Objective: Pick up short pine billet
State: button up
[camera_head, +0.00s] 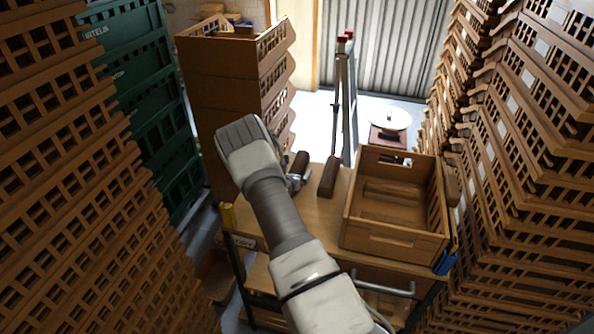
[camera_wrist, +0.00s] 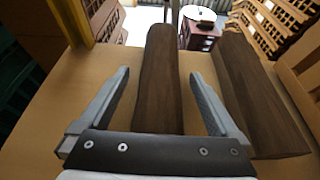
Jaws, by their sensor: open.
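A dark brown wooden billet (camera_wrist: 158,85) lies on the wooden top of the dolly; it also shows beside my gripper in the head view (camera_head: 300,162). In the wrist view my gripper (camera_wrist: 158,76) is open, with one finger on each side of this billet and gaps on both sides. I cannot tell how far down the fingers reach. A second dark billet (camera_wrist: 255,95) lies to the right of the right finger, and it shows in the head view (camera_head: 329,177). In the head view my arm hides part of my gripper (camera_head: 297,182).
An open brown crate (camera_head: 396,240) stands on the dolly top (camera_head: 318,222) to the right. A tall crate stack (camera_head: 220,90) stands behind on the left. Stacked brown crates (camera_head: 60,200) line the left side and more (camera_head: 540,180) the right. A yellow post (camera_head: 227,216) marks the dolly's left corner.

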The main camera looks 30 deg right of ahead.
grip_shut()
dwell(0.4)
